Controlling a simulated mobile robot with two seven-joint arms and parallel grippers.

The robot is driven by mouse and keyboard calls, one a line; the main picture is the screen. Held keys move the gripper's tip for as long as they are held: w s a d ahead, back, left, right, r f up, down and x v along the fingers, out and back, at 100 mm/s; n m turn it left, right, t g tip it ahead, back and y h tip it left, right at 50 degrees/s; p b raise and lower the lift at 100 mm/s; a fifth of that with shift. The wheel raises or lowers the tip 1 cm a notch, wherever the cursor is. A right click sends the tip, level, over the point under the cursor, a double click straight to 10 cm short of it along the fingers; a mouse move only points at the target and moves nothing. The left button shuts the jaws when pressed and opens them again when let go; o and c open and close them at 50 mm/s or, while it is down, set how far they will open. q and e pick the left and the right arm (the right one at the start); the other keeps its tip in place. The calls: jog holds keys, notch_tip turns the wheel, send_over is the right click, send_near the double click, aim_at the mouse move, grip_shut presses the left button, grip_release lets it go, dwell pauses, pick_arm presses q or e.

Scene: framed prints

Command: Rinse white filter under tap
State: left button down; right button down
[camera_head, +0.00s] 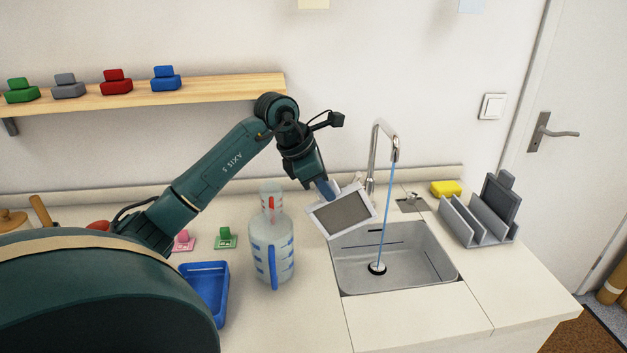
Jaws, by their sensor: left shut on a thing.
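The white filter (342,214) has a white frame and a grey mesh middle. My left gripper (333,193) is shut on its upper edge and holds it tilted over the left edge of the sink (440,262). The tap (373,155) stands behind the sink. A thin blue stream of water (386,205) runs from its spout down to the drain (377,268). The filter is left of the stream and apart from it. My right gripper is not in view.
A clear jug (284,235) with blue marks stands left of the sink, close to the filter. A blue tray (207,285) lies further left. A grey rack (475,225) holding a dark panel (500,198) and a yellow sponge (446,188) are right of the sink. A wooden shelf (220,88) hangs above.

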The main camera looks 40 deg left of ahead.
pick_arm(q)
jog(key=shift+w+d+r, duration=0.1)
jog(key=shift+w+d, duration=0.2)
jog(key=shift+w, duration=0.15)
jog(key=w, duration=0.1)
jog(key=w+d+p, duration=0.1)
jog(key=w, duration=0.1)
jog(key=w+d+f, duration=0.1)
jog(key=shift+w+d+f, duration=0.1)
jog(key=shift+w, duration=0.15)
jog(key=shift+w+d+f+p, duration=0.15)
jog(key=shift+w+d, duration=0.15)
jog(key=shift+w, duration=0.3)
jog(key=shift+w+d+f+p, duration=0.15)
jog(key=shift+w+d, duration=0.1)
jog(key=shift+w, duration=0.4)
jog(key=shift+w+d+f+p, duration=0.15)
jog(key=shift+w+d, duration=0.15)
jog(key=shift+w, duration=0.3)
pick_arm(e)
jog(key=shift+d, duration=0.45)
pick_arm(q)
jog(key=shift+s+d, duration=0.1)
jog(key=shift+d, duration=0.1)
jog(key=shift+s+d, duration=0.15)
jog(key=shift+d, duration=0.2)
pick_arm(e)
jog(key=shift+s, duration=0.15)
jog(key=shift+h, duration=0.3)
